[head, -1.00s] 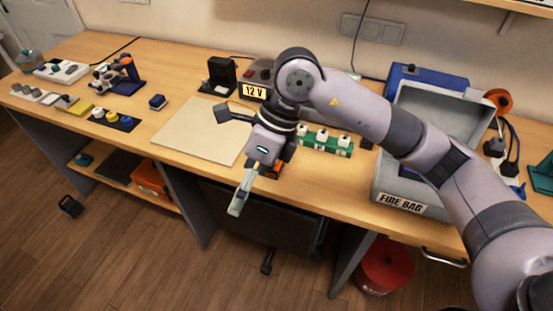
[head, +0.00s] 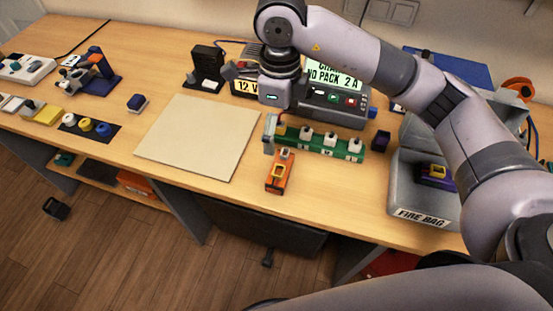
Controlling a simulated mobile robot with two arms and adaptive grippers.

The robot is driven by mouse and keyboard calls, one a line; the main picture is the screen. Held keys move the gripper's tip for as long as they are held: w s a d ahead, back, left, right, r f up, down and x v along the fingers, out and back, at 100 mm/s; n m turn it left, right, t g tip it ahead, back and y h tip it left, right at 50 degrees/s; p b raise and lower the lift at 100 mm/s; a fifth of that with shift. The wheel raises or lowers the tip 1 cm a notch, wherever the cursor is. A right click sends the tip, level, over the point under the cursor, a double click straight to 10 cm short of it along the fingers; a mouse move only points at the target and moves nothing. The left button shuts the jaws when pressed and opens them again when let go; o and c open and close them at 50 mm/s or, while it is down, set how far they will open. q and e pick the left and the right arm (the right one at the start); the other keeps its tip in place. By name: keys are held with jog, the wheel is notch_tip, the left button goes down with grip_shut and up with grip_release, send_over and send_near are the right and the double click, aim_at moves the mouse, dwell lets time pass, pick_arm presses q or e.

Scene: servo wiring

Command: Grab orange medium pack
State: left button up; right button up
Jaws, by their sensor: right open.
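The orange pack (head: 279,174) lies on the bench beside the right edge of the pale mat, in front of the green rack. It has a yellowish patch on its top and a white part at its far end. My right gripper (head: 249,104) is above and behind it, with its fingers spread wide and nothing between them. The lower finger's tip shows just beside the pack's far end; I cannot tell whether it touches. My left gripper is out of view.
The green rack (head: 320,141) with white-topped parts stands close behind the pack. A charger (head: 335,103) with a lit display is behind that. The grey fire bag (head: 405,185) at right holds a purple pack (head: 437,175). The pale mat (head: 195,140) at left is bare.

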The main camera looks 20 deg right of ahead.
jog(key=p, duration=0.2)
send_over(280, 164)
jog(key=f, duration=0.7)
jog(key=shift+s+a, duration=0.1)
jog(key=shift+s, duration=0.25)
jog(key=f, duration=0.2)
jog(key=shift+w+f+p, duration=0.25)
jog(key=shift+f+p, duration=0.15)
jog(key=shift+f, duration=0.45)
notch_tip(280, 164, down, 4)
jog(key=p, duration=0.2)
jog(key=shift+f+p, duration=0.2)
jog(key=shift+p, duration=0.1)
jog(key=shift+f, duration=0.35)
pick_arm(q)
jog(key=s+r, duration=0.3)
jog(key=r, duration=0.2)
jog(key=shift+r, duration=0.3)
pick_arm(e)
jog(key=shift+r, duration=0.1)
jog(key=c, duration=1.3)
jog(key=shift+w, duration=0.1)
jog(key=shift+c, duration=0.2)
